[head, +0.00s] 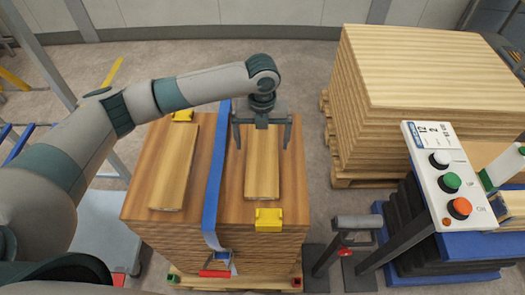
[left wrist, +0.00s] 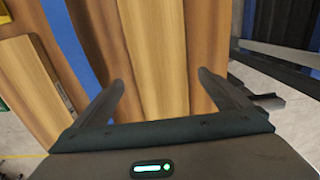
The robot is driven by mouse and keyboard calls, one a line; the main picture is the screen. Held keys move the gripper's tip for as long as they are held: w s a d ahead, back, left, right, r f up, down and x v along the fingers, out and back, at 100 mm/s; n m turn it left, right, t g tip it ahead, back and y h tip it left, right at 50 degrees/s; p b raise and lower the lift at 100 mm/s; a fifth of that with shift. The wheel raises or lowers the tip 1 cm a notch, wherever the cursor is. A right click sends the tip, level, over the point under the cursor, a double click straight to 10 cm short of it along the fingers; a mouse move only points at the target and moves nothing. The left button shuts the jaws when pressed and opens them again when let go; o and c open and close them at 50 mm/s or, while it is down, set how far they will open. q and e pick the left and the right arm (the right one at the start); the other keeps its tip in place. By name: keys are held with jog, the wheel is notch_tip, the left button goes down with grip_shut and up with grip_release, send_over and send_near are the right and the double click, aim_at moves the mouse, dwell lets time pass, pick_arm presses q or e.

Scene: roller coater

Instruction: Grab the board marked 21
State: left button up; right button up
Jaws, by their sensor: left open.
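Two loose narrow boards lie on top of a strapped wooden stack (head: 265,240) in the head view: a left board (head: 175,168) and a right board (head: 262,170). I cannot read a 21 on either. My left gripper (head: 262,145) is open above the right board, its fingers pointing down on either side of it. In the left wrist view the fingers (left wrist: 160,95) stand apart with the right board (left wrist: 158,60) between them, and nothing is gripped. The left board (left wrist: 32,78) shows at the left there. My right gripper is not in view.
A blue strap (head: 215,185) runs over the stack between the boards, with a yellow corner guard (head: 268,220) at the front edge. A larger stack of sheets (head: 435,65) stands back right. A control panel (head: 445,175) with several knobs stands at the right.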

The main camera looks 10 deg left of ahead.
aim_at(263, 152)
pick_arm(q)
jog(key=shift+s+f+p, duration=0.15)
jog(key=shift+f+p, duration=0.35)
jog(key=shift+f, duration=1.15)
jog(key=shift+d, duration=0.1)
jog(key=c, duration=1.4)
jog(key=shift+r, duration=0.1)
jog(key=shift+r+b, duration=0.35)
jog(key=shift+r, duration=0.1)
jog(key=r, duration=0.1)
jog(key=r+b, duration=0.1)
jog(key=r, duration=0.1)
jog(key=shift+s+d+r+b, duration=0.1)
jog(key=shift+s+d+b, duration=0.1)
jog(key=shift+d+b, duration=0.15)
jog(key=shift+s+d+r+b, duration=0.5)
jog(key=shift+s+d+r, duration=0.65)
jog(key=shift+s, duration=0.3)
jog(key=shift+s+d+r+b, duration=0.45)
jog(key=shift+s+d+r, duration=0.65)
jog(key=shift+s, duration=0.3)
jog(key=shift+s+d+r+b, duration=0.5)
jog(key=shift+s+d+r, duration=0.6)
jog(key=shift+s, duration=0.35)
